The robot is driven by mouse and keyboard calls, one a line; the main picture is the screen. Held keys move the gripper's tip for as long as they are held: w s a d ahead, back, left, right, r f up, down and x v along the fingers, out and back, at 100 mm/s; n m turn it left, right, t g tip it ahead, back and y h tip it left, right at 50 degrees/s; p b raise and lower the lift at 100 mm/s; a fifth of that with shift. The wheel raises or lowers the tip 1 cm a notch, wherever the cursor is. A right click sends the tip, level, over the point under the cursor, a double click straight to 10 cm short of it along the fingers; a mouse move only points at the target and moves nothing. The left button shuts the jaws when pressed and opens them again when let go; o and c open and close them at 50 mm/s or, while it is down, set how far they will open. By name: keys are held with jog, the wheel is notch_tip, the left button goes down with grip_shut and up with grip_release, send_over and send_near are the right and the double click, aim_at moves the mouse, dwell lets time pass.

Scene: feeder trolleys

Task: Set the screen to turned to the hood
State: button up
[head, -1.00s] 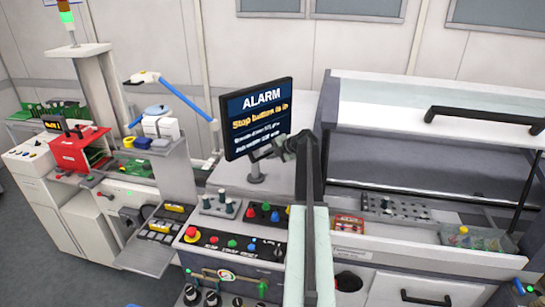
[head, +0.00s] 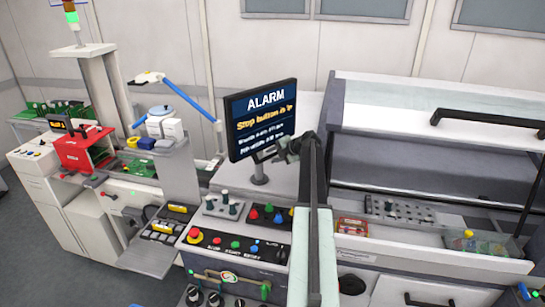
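The screen (head: 250,104) is a black flat monitor on a short grey stand. It shows "ALARM" and a line about the stop button, and it faces the front, slightly left. The hood (head: 400,88), a pale sloped cover with a black handle, is to its right. My gripper (head: 272,154) is at the screen's lower right edge, with its tip in front of the lower part of the panel. Its fingers are small and overlap the screen, so contact and opening are unclear. My arm runs down from there to the bottom of the picture.
Below the screen is a control panel (head: 218,238) with a red stop button on yellow and several coloured buttons. A blue lamp arm (head: 188,100) and a red magazine (head: 80,152) stand to the left. A tray (head: 480,243) lies under the hood.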

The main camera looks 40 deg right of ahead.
jog(key=shift+s+a+r, duration=0.1)
jog(key=shift+r, duration=0.05)
jog(key=shift+s+r, duration=0.15)
jog(key=shift+r, duration=0.05)
jog(key=p+v, duration=0.7)
jog(key=v, duration=0.4)
jog(key=shift+s, duration=0.2)
